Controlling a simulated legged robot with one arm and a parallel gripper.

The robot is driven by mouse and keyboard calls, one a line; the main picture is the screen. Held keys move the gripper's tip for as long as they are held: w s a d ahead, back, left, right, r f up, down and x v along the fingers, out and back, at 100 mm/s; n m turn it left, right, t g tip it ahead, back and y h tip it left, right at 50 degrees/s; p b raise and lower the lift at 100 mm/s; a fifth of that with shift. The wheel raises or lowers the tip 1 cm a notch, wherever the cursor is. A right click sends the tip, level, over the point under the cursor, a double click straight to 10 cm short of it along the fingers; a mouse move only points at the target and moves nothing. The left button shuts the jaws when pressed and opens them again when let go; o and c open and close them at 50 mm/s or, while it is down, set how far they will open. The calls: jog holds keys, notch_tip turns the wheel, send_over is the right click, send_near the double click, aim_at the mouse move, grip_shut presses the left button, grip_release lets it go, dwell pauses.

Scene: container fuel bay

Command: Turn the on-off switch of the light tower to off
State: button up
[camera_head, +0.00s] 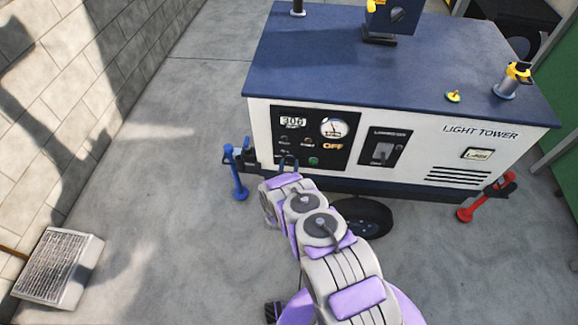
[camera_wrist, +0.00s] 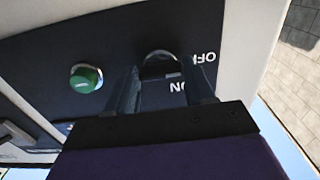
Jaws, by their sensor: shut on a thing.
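The light tower (camera_head: 490,133) is a white box with a dark blue top and a black control panel (camera_head: 310,138) on its front. My gripper (camera_head: 289,163) is at the lower part of this panel. In the wrist view, my gripper (camera_wrist: 163,88) has its two dark fingers on either side of the round on-off switch (camera_wrist: 160,56), shut on it. Upside-down OFF and ON labels show right of and below the switch. The fingers hide part of it, and I cannot tell which way it points. In the head view my gripper covers it.
A green button (camera_wrist: 86,78) is beside the switch. A gauge (camera_head: 334,128) and a second panel with a lever switch (camera_head: 382,152) are to the right. Blue (camera_head: 236,172) and red (camera_head: 487,197) jacks stand at the corners. A wheel (camera_head: 362,217) is under the front.

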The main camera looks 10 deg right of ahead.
jog(key=o, duration=1)
jog(key=shift+o, duration=0.2)
jog(key=shift+s+a, duration=0.1)
jog(key=v, duration=1.7)
